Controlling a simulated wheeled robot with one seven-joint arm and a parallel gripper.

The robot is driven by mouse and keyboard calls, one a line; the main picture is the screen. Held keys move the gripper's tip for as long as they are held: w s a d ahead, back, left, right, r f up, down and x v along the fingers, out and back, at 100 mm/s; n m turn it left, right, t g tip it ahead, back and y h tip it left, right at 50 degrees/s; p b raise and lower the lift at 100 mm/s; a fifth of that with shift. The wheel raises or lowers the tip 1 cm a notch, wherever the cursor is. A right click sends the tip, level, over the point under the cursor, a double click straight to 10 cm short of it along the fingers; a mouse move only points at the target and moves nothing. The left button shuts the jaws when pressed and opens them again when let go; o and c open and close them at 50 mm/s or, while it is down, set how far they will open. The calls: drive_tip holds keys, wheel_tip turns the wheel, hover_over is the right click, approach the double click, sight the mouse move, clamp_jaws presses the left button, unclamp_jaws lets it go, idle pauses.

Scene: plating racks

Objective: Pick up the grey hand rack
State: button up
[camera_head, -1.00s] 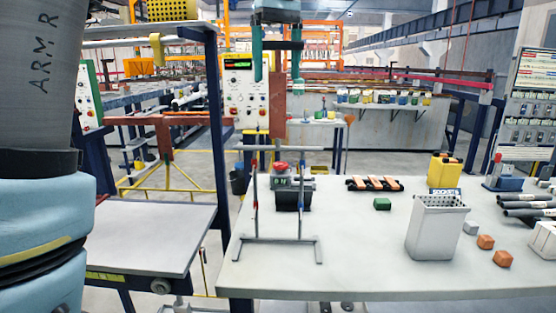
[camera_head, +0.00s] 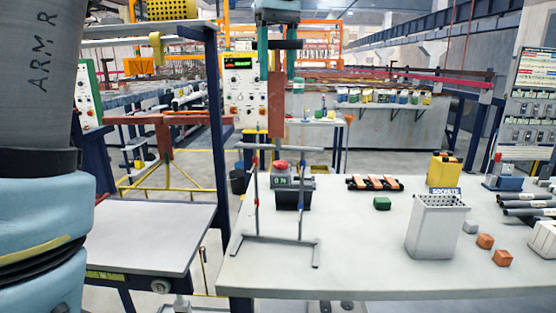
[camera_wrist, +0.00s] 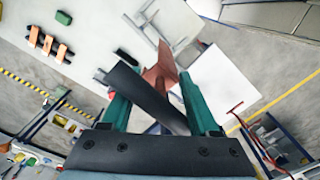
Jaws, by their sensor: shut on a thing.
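The held piece is a dark grey bar (camera_head: 287,44), which also crosses between the fingers in the wrist view (camera_wrist: 145,98). I take it to be the grey hand rack's handle. A reddish-brown flat strip (camera_head: 276,105) hangs upright below it; in the wrist view this strip (camera_wrist: 161,68) is partly hidden behind the bar. My gripper (camera_head: 277,72) has teal fingers and is shut on the bar, high above the table. In the wrist view my gripper (camera_wrist: 157,98) has the bar slanted across it. A grey stand (camera_head: 275,241) with thin uprights is on the table below.
The pale table (camera_head: 350,265) carries a device with a red knob (camera_head: 281,165) behind the stand, a grey perforated bin (camera_head: 436,230), a yellow container (camera_head: 444,170) and small blocks. A lower grey bench (camera_head: 150,235) is left, across a gap.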

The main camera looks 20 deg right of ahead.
clamp_jaws()
